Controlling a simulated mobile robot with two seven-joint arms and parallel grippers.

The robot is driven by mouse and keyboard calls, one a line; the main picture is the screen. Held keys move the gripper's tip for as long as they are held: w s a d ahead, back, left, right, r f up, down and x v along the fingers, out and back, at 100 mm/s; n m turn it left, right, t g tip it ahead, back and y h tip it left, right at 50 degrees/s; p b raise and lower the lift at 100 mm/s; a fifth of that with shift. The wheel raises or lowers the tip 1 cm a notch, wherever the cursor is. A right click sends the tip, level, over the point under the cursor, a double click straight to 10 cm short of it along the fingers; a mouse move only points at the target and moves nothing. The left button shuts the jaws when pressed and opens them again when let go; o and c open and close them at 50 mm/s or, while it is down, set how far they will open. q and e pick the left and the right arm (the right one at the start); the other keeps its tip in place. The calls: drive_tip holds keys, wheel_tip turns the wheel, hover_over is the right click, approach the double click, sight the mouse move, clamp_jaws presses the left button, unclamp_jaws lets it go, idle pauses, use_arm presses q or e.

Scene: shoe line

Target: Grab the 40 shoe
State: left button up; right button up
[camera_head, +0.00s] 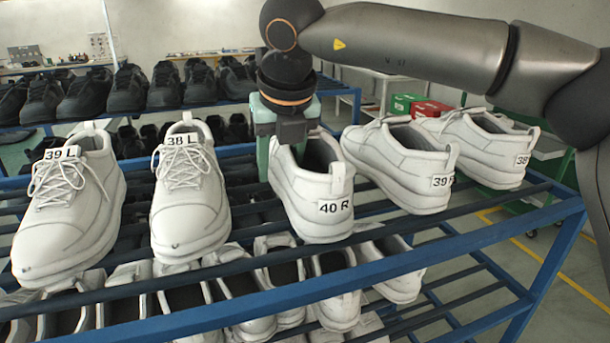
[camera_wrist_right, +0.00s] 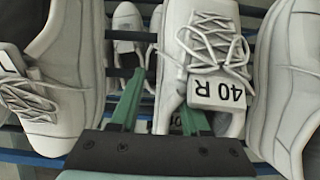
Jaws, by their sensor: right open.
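The white 40 R shoe (camera_head: 312,190) stands on the upper rack shelf, right of centre in the head view, its heel label facing me. In the right wrist view the same shoe (camera_wrist_right: 178,80) shows its laces and a 40 R tag. My right gripper (camera_head: 280,155) is over this shoe, pointing down, open and empty. One green finger is outside the shoe's left side. The other finger is over the shoe's opening, its tip partly hidden in the head view. I cannot tell whether either finger touches the shoe. My left gripper is in neither view.
A 39 R shoe (camera_head: 398,165) stands close on the right, then a 38 R shoe (camera_head: 485,145). The 38 L (camera_head: 188,205) and 39 L (camera_head: 68,215) shoes stand left. Blue rack bars (camera_head: 250,318) run in front. More white shoes fill the lower shelf; black shoes (camera_head: 125,90) stand behind.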

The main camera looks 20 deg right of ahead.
clamp_jaws()
drive_tip(key=shift+r, duration=0.1)
idle(1.2)
